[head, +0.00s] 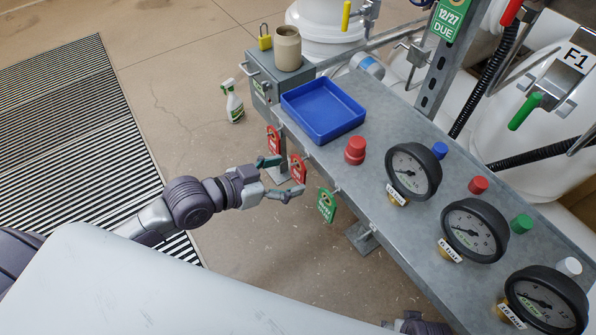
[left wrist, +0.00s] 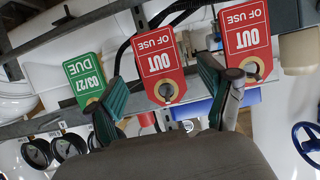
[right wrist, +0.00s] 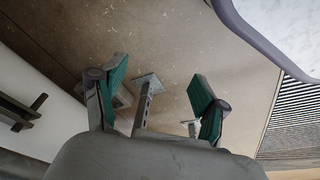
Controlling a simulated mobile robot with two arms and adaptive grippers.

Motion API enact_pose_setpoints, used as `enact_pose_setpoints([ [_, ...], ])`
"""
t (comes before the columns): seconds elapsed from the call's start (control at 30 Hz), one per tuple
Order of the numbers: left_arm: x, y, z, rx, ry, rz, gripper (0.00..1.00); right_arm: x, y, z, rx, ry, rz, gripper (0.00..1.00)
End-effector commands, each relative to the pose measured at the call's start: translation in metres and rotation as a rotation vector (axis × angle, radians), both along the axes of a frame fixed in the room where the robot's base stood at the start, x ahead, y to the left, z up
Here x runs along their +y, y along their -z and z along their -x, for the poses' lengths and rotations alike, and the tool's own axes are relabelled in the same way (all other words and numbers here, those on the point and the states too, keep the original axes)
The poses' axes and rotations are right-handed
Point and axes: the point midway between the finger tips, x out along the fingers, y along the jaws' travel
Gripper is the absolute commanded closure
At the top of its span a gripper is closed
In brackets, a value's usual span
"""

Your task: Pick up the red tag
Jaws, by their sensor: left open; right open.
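Two red tags reading "OUT OF USE" hang along the bench's near edge. The nearer red tag (head: 299,169) is just ahead of my left gripper (head: 284,177). In the left wrist view this tag (left wrist: 160,62) shows between the open fingers (left wrist: 163,82), with no finger seen closed on it. The other red tag (head: 274,140) hangs farther back; in the left wrist view it (left wrist: 247,40) is right of the right finger. My right gripper (right wrist: 158,95) is open and empty over the floor; part of its arm shows at the head view's bottom edge.
A green tag (head: 326,205) hangs on the same edge, close to the nearer red tag. The grey bench (head: 375,185) carries a blue tray (head: 318,108), a red knob (head: 355,150) and several gauges (head: 413,170). A spray bottle (head: 231,102) stands on the floor.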

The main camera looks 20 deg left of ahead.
Motion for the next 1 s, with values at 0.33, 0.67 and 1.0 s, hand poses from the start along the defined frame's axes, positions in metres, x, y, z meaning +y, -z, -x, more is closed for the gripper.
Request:
enact_pose_setpoints([
  [0.33,-0.022,0.016,-0.028,0.0,0.0,0.001,0.19,0.0,-0.024,-0.007,-0.013,0.003,-0.001,0.27],
  [0.67,-0.021,0.016,-0.027,0.0,-0.001,0.001,0.44,0.001,-0.025,-0.007,-0.013,0.002,-0.001,0.27],
  [1.0,-0.021,0.016,-0.027,0.0,-0.001,0.001,0.64,0.001,-0.024,-0.006,-0.013,0.002,-0.001,0.27],
])
